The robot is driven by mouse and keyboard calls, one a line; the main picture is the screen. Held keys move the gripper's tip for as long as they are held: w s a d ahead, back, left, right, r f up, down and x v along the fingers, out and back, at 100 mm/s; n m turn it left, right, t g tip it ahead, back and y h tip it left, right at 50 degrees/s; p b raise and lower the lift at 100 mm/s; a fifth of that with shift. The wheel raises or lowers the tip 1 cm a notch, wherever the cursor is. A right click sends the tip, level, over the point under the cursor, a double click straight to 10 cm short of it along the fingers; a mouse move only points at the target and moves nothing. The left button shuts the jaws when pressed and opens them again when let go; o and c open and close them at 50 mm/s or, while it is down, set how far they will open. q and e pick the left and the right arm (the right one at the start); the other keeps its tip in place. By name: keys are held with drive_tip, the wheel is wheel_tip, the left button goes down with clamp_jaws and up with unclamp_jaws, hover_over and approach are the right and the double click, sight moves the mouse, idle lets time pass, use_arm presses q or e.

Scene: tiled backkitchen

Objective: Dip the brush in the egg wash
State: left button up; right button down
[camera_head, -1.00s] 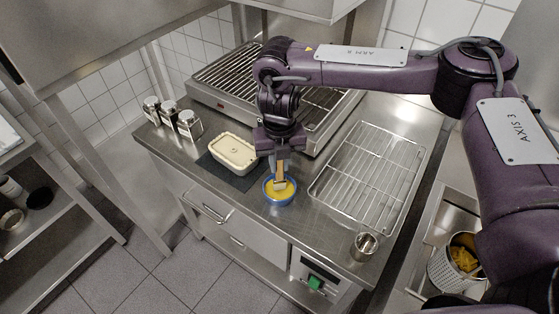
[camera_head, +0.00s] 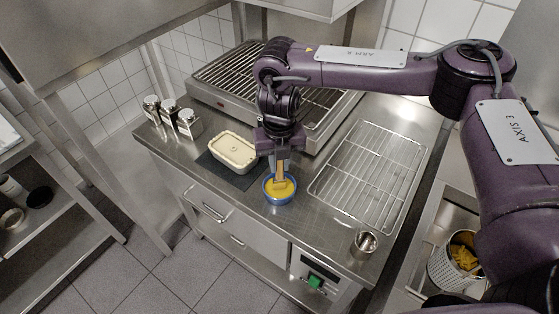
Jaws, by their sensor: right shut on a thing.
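My right gripper (camera_head: 281,157) points down over the counter and is shut on the brush (camera_head: 280,174). The brush hangs upright with a pale wooden handle. Its lower end is inside the blue bowl (camera_head: 268,200), at the yellow egg wash (camera_head: 287,190). The bristles are hardly visible, and I cannot tell how deep they sit. My left gripper is not in view.
A cream dish (camera_head: 233,152) sits on a dark mat (camera_head: 214,171) left of the bowl. A wire rack (camera_head: 370,175) lies to the right, with a small metal cup (camera_head: 364,243) near the front edge. A grill (camera_head: 222,100) and several shakers (camera_head: 188,124) stand behind.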

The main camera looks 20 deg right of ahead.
drive_tip(key=shift+f, duration=0.1)
idle(0.3)
drive_tip(key=shift+r+p, duration=2.7)
drive_tip(key=shift+r, duration=0.9)
